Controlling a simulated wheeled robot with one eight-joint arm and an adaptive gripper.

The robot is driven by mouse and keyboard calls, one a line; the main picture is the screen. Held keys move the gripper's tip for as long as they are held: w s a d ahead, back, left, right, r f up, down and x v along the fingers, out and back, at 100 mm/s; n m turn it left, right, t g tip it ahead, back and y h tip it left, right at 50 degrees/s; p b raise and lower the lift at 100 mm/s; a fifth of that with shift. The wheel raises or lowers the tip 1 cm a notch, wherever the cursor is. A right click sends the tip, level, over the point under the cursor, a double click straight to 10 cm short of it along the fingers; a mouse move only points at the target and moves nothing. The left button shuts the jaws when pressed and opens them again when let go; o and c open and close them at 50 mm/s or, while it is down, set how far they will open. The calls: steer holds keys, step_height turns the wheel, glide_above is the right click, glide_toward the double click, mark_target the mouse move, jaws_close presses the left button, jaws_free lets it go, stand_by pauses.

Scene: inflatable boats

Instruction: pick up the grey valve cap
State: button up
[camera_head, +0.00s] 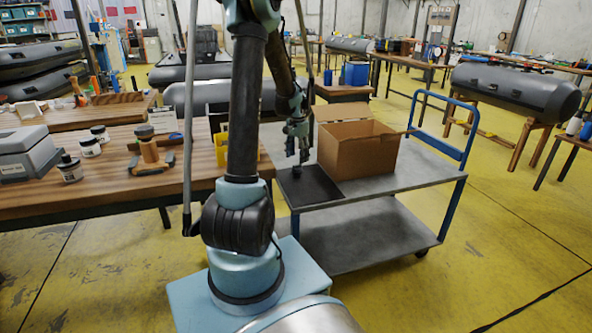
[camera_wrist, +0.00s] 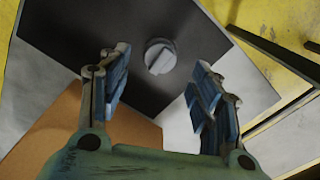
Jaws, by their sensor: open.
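The grey valve cap (camera_wrist: 160,56) is a small round piece with a raised bar across its top. In the wrist view it lies on a dark tray (camera_wrist: 85,22). In the head view the cap (camera_head: 297,171) is a small dark spot on the tray (camera_head: 318,190), at the left end of the cart. My gripper (camera_wrist: 158,92) is open and empty, with its two blue-padded fingers apart. The cap shows between and beyond the fingertips, apart from them. In the head view my gripper (camera_head: 298,154) hangs just above the tray, over the cap.
An open cardboard box (camera_head: 355,150) stands on the grey cart (camera_head: 425,165) right beside the tray. The cart's blue handle (camera_head: 466,125) rises at the right. A wooden workbench (camera_head: 110,180) with jars, a grey case (camera_head: 25,152) and tools stands at the left.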

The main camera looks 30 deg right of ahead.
mark_target(296, 165)
steer(key=shift+a+f, duration=0.15)
steer(key=shift+f, duration=2.4)
steer(key=shift+c, duration=0.5)
steer(key=c, duration=0.7)
